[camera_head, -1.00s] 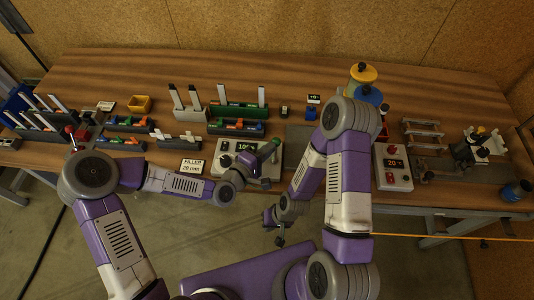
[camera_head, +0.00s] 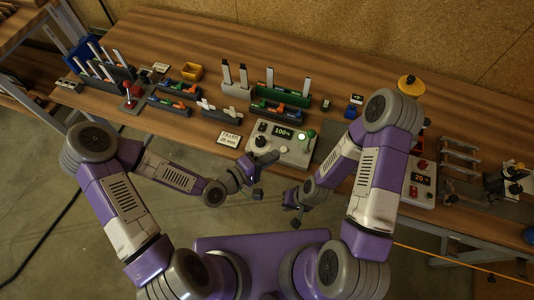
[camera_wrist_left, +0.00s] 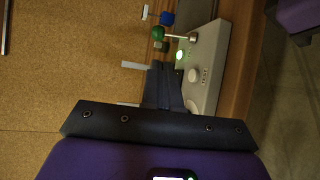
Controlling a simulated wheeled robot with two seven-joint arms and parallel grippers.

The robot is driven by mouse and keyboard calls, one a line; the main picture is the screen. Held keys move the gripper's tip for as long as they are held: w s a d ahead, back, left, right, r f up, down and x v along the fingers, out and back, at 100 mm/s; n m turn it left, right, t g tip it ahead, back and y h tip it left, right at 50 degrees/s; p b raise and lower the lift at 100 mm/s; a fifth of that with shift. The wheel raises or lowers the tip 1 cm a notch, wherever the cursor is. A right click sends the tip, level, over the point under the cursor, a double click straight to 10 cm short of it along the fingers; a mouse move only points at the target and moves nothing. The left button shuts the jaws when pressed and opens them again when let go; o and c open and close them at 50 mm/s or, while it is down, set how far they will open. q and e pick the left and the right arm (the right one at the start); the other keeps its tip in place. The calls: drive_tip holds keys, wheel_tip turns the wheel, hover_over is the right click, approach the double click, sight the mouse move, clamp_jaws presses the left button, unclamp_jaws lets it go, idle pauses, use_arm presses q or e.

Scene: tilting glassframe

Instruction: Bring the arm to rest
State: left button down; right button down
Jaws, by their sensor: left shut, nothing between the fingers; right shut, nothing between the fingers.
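My left gripper (camera_head: 264,160) is shut and empty in the head view, just in front of the grey control box (camera_head: 287,150). The box has a dark display reading 100%, a lit green button and a green-knobbed lever (camera_head: 310,135). In the left wrist view the dark shut fingers (camera_wrist_left: 162,70) point toward the box (camera_wrist_left: 205,75), beside the green lever knob (camera_wrist_left: 158,33); I cannot tell whether they touch it. My right gripper (camera_head: 292,208) is shut and empty, low in front of the table, above the floor.
A red-button box (camera_head: 418,182) stands at the right beyond my right arm. Open floor lies before the table at the left.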

drive_tip(key=shift+r+p, duration=1)
drive_tip(key=shift+r, duration=0.35)
